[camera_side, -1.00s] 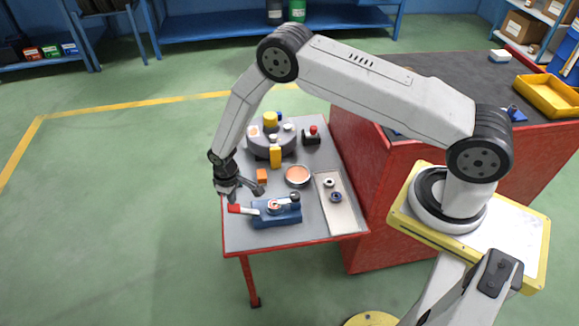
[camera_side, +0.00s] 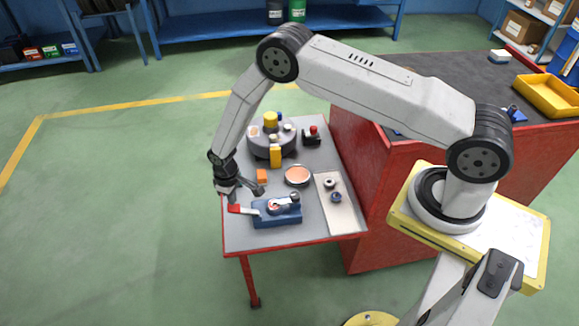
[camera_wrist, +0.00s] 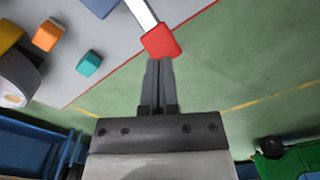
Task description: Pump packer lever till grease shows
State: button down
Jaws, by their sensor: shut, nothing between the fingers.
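The packer is a blue device (camera_side: 280,213) at the near end of the grey table, with a round reddish and pale part on top. Its pale lever (camera_side: 248,210) points left and ends in a red grip (camera_side: 234,208) near the table's left edge. In the wrist view the red grip (camera_wrist: 162,40) is just ahead of my fingertips. My gripper (camera_wrist: 158,62) is shut and empty, its tips at or very close to the grip; I cannot tell whether they touch. In the side view it is above the grip. Most of the packer is outside the wrist view.
An orange block (camera_side: 262,176), a round dish (camera_side: 298,175) and a pale tray (camera_side: 338,205) with small round parts lie behind and right of the packer. A grey rounded fixture (camera_side: 271,142) stands farther back. A teal block (camera_wrist: 89,63) shows in the wrist view.

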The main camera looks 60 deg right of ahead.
aim_at(235, 207)
jog(key=shift+f, duration=0.3)
jog(key=shift+f, duration=0.5)
jog(key=shift+f, duration=0.85)
jog(key=shift+s+f, duration=0.1)
jog(key=shift+f, duration=0.75)
jog(key=shift+r, duration=4.35)
